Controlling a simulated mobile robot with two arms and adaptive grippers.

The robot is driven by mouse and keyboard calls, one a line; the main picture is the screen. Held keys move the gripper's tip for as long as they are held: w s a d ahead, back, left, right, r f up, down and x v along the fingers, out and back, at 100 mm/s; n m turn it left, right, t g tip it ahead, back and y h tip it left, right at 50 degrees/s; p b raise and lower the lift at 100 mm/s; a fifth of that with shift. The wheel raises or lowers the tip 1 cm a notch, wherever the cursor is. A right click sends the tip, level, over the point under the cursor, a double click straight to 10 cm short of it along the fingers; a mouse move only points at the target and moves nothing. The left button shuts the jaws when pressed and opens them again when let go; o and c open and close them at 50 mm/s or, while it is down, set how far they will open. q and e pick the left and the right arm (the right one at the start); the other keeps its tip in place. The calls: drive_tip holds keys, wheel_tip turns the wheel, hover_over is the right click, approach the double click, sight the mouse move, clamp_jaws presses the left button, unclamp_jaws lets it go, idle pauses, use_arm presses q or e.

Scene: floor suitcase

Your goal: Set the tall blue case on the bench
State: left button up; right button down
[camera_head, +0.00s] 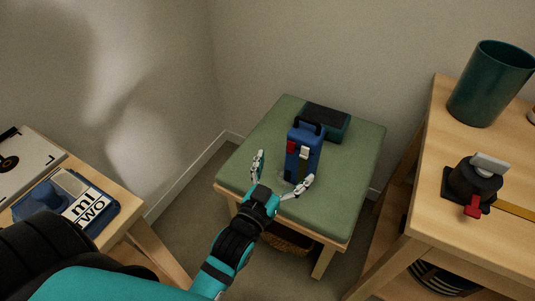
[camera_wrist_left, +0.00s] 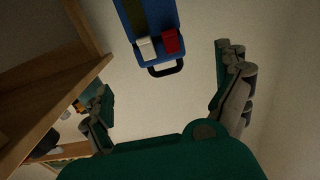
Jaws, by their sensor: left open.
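The tall blue case (camera_head: 304,150) stands upright on the green cushioned top of the bench (camera_head: 260,130), its black handle upward and a red and a white latch on its front. My left gripper (camera_head: 284,175) is open in front of the case, one finger to its left and one near its lower right. In the left wrist view the case (camera_wrist_left: 148,30) shows beyond the open fingers (camera_wrist_left: 165,100), apart from them. My right gripper is in neither view.
A dark green box (camera_head: 328,120) lies behind the case on the bench. A wooden table at right carries a green bin (camera_head: 490,82) and a dark clamp-like device (camera_head: 472,185). A table at left holds a record player (camera_head: 22,165) and a blue item (camera_head: 70,203). A basket (camera_head: 288,240) sits under the bench.

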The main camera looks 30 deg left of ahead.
use_arm(q)
drive_tip(key=s+a+f+g, duration=0.1)
drive_tip(key=s+f+g, duration=0.6)
drive_tip(key=s, duration=0.3)
drive_tip(key=s+a+f+m+g, duration=0.1)
drive_tip(key=s+a+f+g, duration=0.1)
drive_tip(key=s+f+g, duration=0.5)
drive_tip(key=s, duration=0.3)
drive_tip(key=shift+a+f+m+g, duration=0.2)
drive_tip(key=shift+f+m+g, duration=0.1)
drive_tip(key=shift+f, duration=0.05)
